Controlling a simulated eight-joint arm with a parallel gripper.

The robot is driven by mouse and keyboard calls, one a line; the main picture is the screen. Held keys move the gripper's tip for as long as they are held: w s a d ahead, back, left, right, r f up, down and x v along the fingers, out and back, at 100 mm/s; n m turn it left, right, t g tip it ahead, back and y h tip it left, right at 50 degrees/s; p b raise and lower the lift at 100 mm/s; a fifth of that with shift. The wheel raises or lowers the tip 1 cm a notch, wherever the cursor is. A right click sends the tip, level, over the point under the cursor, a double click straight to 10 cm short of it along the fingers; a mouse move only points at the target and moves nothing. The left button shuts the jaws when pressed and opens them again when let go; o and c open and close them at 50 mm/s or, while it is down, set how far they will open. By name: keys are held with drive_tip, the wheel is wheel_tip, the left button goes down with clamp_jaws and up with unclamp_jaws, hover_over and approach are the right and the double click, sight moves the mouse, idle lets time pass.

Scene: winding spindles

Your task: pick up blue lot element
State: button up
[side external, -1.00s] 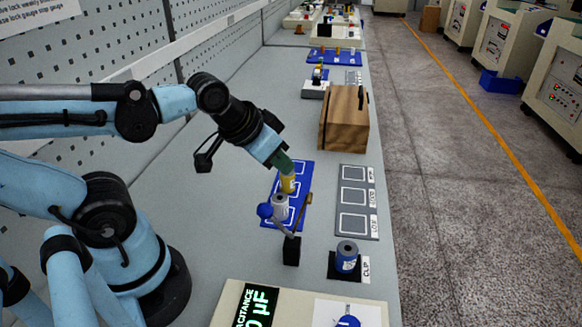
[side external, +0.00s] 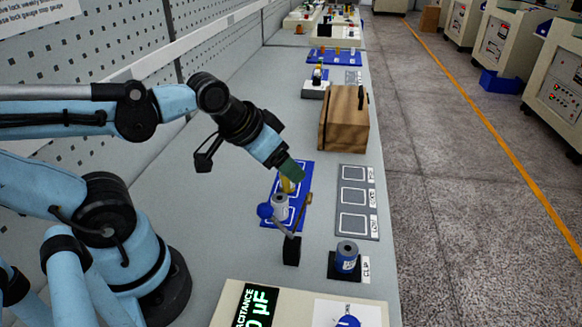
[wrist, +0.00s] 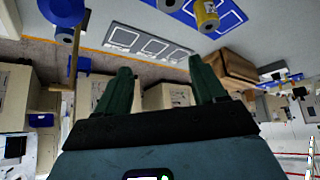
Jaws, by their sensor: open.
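A blue cylinder with a grey top (side external: 347,258) stands upright on the black base marked CLIP, near the table's front right edge. On the blue mat (side external: 270,221) stand a yellow element (side external: 286,186) and a grey-white element (side external: 280,203), partly hidden by a post with a blue ball. The yellow element (wrist: 207,16) also shows at the top of the wrist view. My gripper (side external: 293,171) is above the mat's far part, by the yellow element. In the wrist view its green fingers (wrist: 162,80) are spread apart with nothing between them.
A grey tray with several outlined squares (side external: 345,209) lies right of the mat. A wooden box (side external: 338,125) stands behind it. A meter (side external: 230,310) is at the near edge.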

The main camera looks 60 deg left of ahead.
drive_tip(key=n+g+h, duration=1)
drive_tip(key=n+h, duration=0.2)
drive_tip(key=n, duration=0.4)
approach(346, 246)
drive_tip(key=x, duration=0.5)
drive_tip(key=shift+s+d, duration=0.2)
drive_tip(key=shift+x, duration=2.75)
drive_tip(key=shift+w+a+f, duration=0.1)
drive_tip(key=shift+w+f, duration=0.1)
drive_tip(key=c, duration=1.1)
drive_tip(key=shift+r, duration=0.15)
drive_tip(key=shift+c, duration=0.2)
